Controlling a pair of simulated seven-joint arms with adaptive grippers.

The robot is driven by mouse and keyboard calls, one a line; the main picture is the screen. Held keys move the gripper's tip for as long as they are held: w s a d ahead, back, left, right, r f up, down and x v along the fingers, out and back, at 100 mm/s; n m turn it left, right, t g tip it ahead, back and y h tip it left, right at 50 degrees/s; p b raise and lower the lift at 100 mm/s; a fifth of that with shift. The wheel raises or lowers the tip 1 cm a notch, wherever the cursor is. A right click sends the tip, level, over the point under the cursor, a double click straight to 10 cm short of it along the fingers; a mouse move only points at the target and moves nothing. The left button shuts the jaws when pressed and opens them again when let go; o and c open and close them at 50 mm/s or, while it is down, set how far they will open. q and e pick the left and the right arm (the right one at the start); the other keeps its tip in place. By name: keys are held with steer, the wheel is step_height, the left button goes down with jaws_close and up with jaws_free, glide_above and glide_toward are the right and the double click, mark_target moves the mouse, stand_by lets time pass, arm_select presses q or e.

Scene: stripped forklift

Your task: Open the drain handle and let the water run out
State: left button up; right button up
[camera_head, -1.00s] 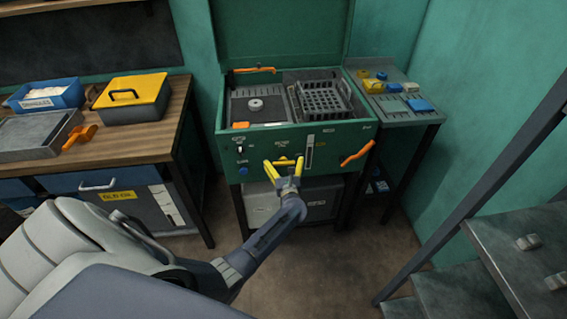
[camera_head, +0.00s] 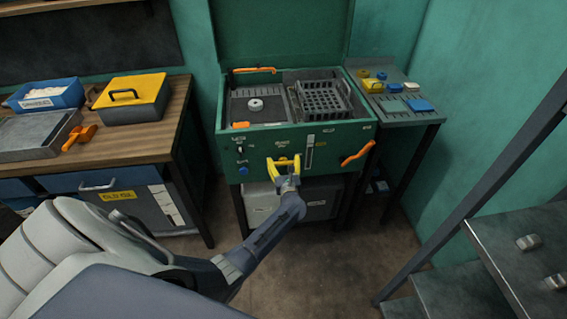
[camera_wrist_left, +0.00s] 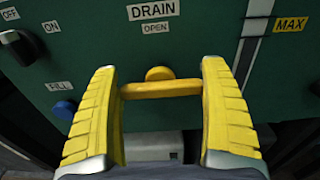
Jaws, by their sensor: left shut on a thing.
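The drain handle (camera_wrist_left: 160,89) is a short yellow-orange bar with a round hub, below the DRAIN and OPEN labels on the green machine's front panel (camera_head: 345,147). In the left wrist view the bar lies about level. My left gripper (camera_head: 284,159) is shut on the handle, with a yellow finger at each end of the bar. In the head view the fingers largely cover the handle. A vertical level gauge (camera_head: 310,151) with a MAX label stands right of it. No running water shows. My right gripper is not in view.
A blue FILL knob (camera_wrist_left: 64,110) and an ON/OFF switch (camera_wrist_left: 17,43) sit left of the handle. An orange lever (camera_head: 358,153) sticks out at right. A grey box (camera_head: 320,205) stands under the machine. A workbench (camera_head: 150,136) is at left, metal steps (camera_head: 500,240) at right.

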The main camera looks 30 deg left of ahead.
arm_select(q)
steer(key=shift+d, duration=0.1)
steer(key=m, duration=0.4)
steer(key=shift+d+f, duration=0.1)
steer(key=m, duration=0.5)
steer(key=shift+w+d+f+m, duration=0.1)
steer(key=shift+m, duration=0.2)
steer(key=m, duration=0.4)
steer(key=shift+f, duration=0.1)
steer(key=shift+f+m, duration=0.15)
steer(key=shift+m, duration=1.95)
steer(key=o, duration=1.1)
steer(key=shift+w, duration=0.1)
steer(key=v, duration=0.7)
steer(key=shift+s+d, duration=0.2)
